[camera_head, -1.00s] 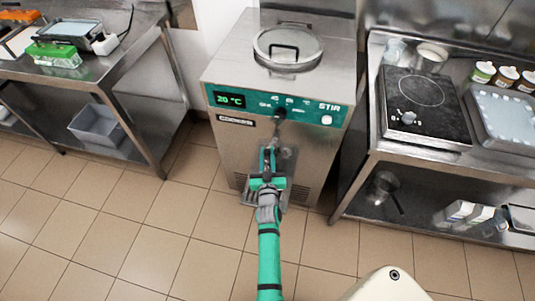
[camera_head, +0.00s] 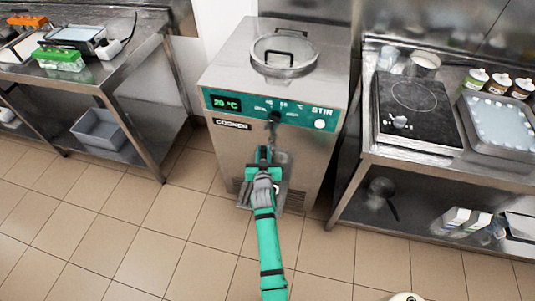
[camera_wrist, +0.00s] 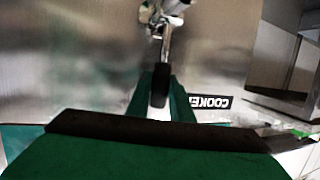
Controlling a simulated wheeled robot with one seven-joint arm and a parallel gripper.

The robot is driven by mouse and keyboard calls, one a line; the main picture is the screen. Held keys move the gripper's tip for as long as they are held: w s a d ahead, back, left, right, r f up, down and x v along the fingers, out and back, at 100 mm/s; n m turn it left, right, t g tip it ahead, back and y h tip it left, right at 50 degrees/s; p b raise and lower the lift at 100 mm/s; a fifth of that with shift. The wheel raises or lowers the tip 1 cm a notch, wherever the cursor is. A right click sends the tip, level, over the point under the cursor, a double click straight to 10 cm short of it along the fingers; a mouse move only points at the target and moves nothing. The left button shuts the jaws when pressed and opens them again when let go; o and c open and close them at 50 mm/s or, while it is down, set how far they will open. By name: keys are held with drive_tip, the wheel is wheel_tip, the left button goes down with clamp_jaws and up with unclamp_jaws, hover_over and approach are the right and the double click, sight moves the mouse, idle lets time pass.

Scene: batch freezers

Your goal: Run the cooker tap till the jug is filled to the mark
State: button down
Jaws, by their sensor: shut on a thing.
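The steel cooker (camera_head: 300,155) stands ahead, with a teal panel, a display reading 20 °C and a lidded top. Its tap (camera_head: 274,120) comes out of the front below the panel. In the wrist view the metal tap (camera_wrist: 166,35) ends in a black-tipped lever (camera_wrist: 160,85). My gripper (camera_head: 264,154) is at the tap, its green fingers (camera_wrist: 162,100) closed around that black tip. A blurry, see-through shape (camera_head: 284,160) shows beside the gripper; I cannot tell whether it is the jug. No fill mark or water level can be made out.
A drip shelf (camera_head: 243,194) juts from the cooker's front, partly behind my gripper. A steel bench with a black hob (camera_head: 415,108) stands close on the right. Another steel table (camera_head: 85,72) stands left, with a grey bin (camera_head: 98,129) below. Tiled floor is clear in front.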

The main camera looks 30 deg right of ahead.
drive_tip(key=shift+w+d+r, duration=0.1)
drive_tip(key=shift+d, duration=0.05)
drive_tip(key=c, duration=1.6)
unclamp_jaws()
drive_tip(key=shift+w, duration=0.15)
drive_tip(key=shift+s+d, duration=0.1)
drive_tip(key=shift+s, duration=0.1)
drive_tip(key=shift+a, duration=0.3)
drive_tip(key=shift+s+a, duration=0.2)
drive_tip(key=shift+s, duration=0.1)
drive_tip(key=v, duration=0.9)
drive_tip(key=shift+s+r, duration=0.2)
drive_tip(key=shift+s, duration=0.25)
